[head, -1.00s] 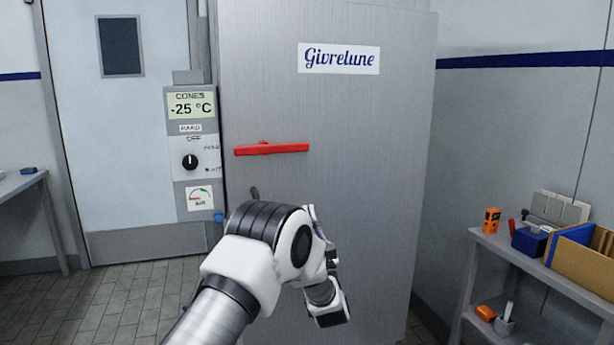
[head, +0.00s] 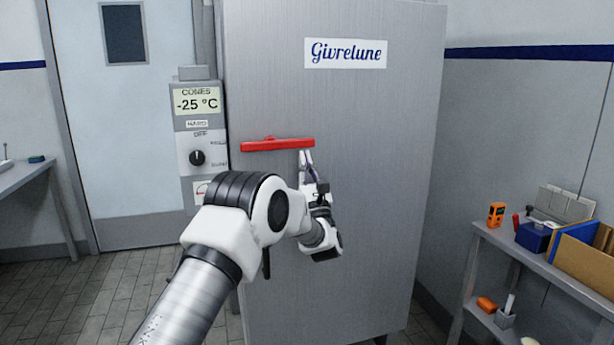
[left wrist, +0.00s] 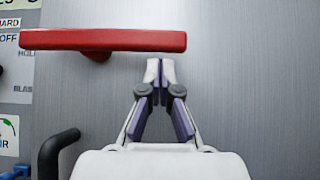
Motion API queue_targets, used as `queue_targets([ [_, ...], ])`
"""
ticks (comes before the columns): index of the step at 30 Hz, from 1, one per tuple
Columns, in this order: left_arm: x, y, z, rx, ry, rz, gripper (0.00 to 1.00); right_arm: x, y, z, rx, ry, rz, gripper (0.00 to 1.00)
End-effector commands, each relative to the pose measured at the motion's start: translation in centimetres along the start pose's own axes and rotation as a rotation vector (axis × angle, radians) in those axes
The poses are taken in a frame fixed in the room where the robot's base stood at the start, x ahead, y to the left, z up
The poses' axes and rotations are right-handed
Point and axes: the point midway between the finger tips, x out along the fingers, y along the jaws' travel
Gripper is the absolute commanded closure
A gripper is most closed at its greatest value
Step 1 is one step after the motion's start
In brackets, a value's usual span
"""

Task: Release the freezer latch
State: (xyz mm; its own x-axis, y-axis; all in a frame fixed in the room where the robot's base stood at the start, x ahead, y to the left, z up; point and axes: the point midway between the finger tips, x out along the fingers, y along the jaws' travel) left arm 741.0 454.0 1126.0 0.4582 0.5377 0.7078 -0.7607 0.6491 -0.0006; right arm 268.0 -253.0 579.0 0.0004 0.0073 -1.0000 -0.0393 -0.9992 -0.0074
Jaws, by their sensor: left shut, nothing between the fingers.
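The freezer (head: 390,120) has a grey brushed-metal door with a "Givrelune" label. A red latch bar (head: 272,145) lies level across its front and also shows in the left wrist view (left wrist: 130,40). My left gripper (head: 305,156) is shut and empty, its fingertips pointing up just below the right end of the bar. In the left wrist view the shut fingertips (left wrist: 160,64) sit slightly below the bar near its right end; I cannot tell whether they touch it. A dark door handle (left wrist: 58,150) shows at lower left there. My right gripper is not in view.
A control panel (head: 196,150) reading -25 °C with a black knob stands left of the freezer. A shelf unit (head: 500,243) with an orange device and boxes stands at the right. A side table (head: 28,177) is at the far left.

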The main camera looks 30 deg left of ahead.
Motion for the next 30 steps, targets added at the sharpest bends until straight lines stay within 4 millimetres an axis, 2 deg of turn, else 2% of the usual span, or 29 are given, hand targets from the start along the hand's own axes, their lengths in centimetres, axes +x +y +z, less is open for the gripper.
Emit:
queue_targets([
  [11,0.4,0.0,0.4,0.000,0.001,-0.001,1.00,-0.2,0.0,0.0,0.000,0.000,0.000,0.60],
  [17,0.3,-0.1,0.4,-0.009,0.000,0.009,1.00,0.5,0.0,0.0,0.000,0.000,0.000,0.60],
  [23,0.3,-0.4,0.5,-0.054,-0.003,0.052,1.00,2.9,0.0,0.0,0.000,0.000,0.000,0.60],
  [30,0.9,-0.8,1.1,-0.168,-0.005,0.165,1.00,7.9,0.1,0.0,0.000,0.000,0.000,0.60],
])
